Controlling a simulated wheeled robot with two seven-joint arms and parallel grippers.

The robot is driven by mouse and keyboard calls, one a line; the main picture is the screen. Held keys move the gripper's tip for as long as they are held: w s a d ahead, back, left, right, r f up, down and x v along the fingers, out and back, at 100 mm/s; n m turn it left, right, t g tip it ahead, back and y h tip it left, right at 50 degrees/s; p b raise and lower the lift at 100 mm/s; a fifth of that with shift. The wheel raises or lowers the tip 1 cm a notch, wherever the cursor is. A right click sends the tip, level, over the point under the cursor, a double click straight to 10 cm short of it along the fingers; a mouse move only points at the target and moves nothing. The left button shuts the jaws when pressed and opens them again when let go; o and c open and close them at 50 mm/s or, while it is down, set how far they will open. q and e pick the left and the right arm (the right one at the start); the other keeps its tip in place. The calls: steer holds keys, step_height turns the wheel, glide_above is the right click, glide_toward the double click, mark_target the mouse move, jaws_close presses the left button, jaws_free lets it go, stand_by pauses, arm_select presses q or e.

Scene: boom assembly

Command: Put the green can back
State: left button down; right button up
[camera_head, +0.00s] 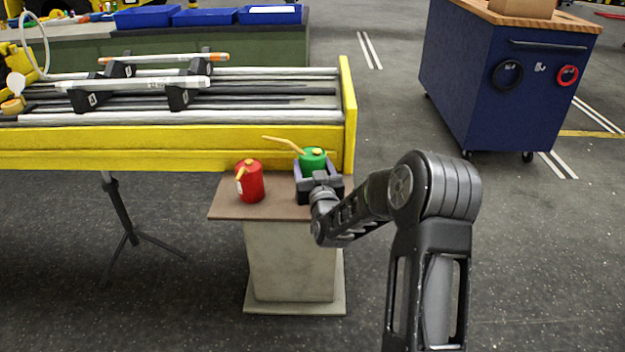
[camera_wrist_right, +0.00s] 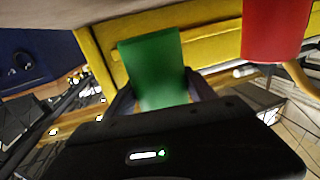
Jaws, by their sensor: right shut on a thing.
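The green can (camera_head: 313,158) with a long yellow spout pointing left is at the right part of the small brown-topped stand. My right gripper (camera_head: 316,174) is around the can, and its body hides the can's lower part. In the right wrist view the green can (camera_wrist_right: 152,70) sits between the two fingers (camera_wrist_right: 157,95), which are shut on it. I cannot tell whether the can's base touches the stand. My left gripper is not in view.
A red can (camera_head: 250,181) stands on the stand (camera_head: 228,207), left of the green can. The yellow-framed bench (camera_head: 180,143) with rods runs close behind. A blue cabinet (camera_head: 500,85) is at the back right. Floor between the stand and cabinet is open.

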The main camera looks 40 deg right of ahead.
steer(key=shift+f, duration=1.75)
steer(key=shift+f+b, duration=0.15)
steer(key=shift+b, duration=0.2)
steer(key=o, duration=1.6)
